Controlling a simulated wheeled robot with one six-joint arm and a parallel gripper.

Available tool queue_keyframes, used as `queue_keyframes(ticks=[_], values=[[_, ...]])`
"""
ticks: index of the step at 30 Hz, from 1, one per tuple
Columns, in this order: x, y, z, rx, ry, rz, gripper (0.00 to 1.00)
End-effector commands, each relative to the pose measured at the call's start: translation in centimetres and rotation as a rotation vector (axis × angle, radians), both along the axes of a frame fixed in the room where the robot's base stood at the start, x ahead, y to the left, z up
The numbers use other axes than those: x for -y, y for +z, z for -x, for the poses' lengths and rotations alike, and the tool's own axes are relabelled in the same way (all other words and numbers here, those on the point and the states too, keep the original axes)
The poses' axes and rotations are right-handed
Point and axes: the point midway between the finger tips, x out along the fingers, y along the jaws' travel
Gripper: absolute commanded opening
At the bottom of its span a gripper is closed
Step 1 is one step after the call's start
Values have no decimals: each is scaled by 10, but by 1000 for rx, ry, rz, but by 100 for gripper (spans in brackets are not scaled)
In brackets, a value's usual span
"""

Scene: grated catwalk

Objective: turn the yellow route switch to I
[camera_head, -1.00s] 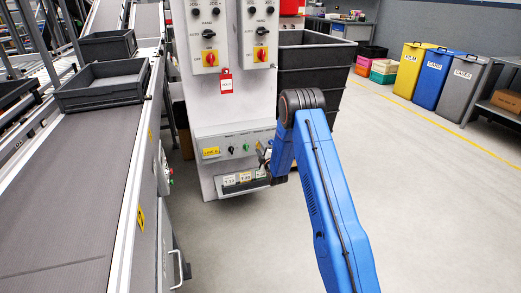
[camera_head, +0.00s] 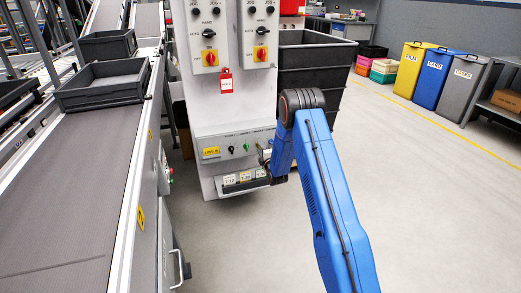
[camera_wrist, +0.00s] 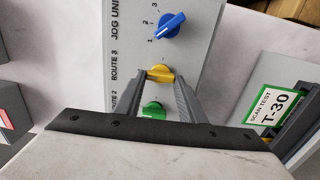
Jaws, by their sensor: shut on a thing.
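The yellow switch (camera_wrist: 160,71) sits on a grey panel in the wrist view, beside the label ROUTE 3. My gripper (camera_wrist: 162,79) is shut on its knob, one finger on each side. The fingers hide the knob's sides and any position marks near it, so I cannot tell its setting. In the head view my blue arm reaches to the low grey control box (camera_head: 232,148) on the white cabinet, and my wrist covers the box's right end.
A blue knob (camera_wrist: 171,25) with marks 1, 2 and 3 and a green knob (camera_wrist: 153,110) flank the yellow one. A label holder (camera_wrist: 272,108) reading T-30 is close on the right. A conveyor (camera_head: 75,200) runs left; the floor right is clear.

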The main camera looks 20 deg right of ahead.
Motion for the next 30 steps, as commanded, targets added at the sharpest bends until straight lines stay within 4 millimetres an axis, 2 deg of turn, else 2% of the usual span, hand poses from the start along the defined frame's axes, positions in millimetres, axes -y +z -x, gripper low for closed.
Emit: queue_keyframes(ticks=[3,4,6,15,19,23,30], values=[[-2,-2,1,-3,3,1,14],[-2,-2,1,-3,3,1,41],[-1,-2,1,-3,2,0,55],[0,-1,1,-1,1,0,55],[0,-1,9,-3,1,0,55],[0,-1,28,-4,0,-1,55],[0,-1,75,-3,0,0,55]])
